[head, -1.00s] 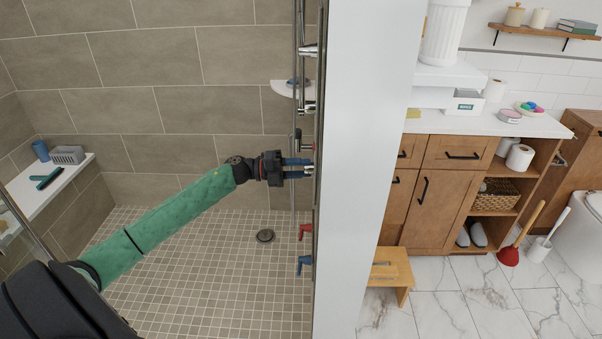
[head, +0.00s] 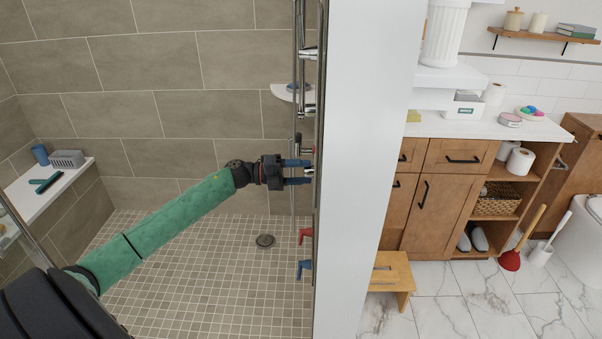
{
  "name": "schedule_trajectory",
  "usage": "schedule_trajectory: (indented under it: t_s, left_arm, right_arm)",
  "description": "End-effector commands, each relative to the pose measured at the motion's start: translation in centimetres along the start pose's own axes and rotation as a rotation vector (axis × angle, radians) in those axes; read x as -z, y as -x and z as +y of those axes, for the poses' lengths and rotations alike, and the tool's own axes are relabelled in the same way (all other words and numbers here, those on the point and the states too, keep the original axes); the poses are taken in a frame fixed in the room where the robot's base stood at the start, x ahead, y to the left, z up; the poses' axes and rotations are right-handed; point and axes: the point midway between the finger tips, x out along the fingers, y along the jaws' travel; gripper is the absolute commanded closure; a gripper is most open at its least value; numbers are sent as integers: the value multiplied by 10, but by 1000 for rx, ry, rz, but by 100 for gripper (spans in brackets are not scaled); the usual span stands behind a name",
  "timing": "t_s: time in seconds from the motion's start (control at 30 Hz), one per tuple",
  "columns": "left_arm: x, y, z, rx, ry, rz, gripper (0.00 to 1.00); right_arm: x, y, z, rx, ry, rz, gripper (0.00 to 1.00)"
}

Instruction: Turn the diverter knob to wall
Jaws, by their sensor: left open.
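My left gripper (head: 300,172) reaches across the shower to the fittings on the narrow wall panel. Its two blue fingers are apart, one above the other, with their tips at the panel. A small chrome piece (head: 309,171), perhaps the diverter knob, shows between the fingertips; I cannot tell whether they touch it or which way it points. My right gripper is not in view.
A red lever (head: 305,233) and a blue lever (head: 304,267) stick out below. A chrome riser pipe (head: 299,70) runs above, beside a corner shelf (head: 291,93). The white wall end (head: 370,150) stands close on the right. The shower floor (head: 200,280) is clear.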

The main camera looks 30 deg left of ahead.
Motion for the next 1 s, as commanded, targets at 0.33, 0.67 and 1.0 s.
schedule_trajectory:
  t_s: [0.33, 0.67, 1.0]
  left_arm:
    - [0, 29, 3, -3, 0, -1, 45]
    - [0, 70, 2, -2, 1, 0, 45]
    - [0, 78, 0, 0, 0, 0, 45]
  right_arm:
    - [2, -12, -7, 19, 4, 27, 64]
    - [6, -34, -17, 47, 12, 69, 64]
    - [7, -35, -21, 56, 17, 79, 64]
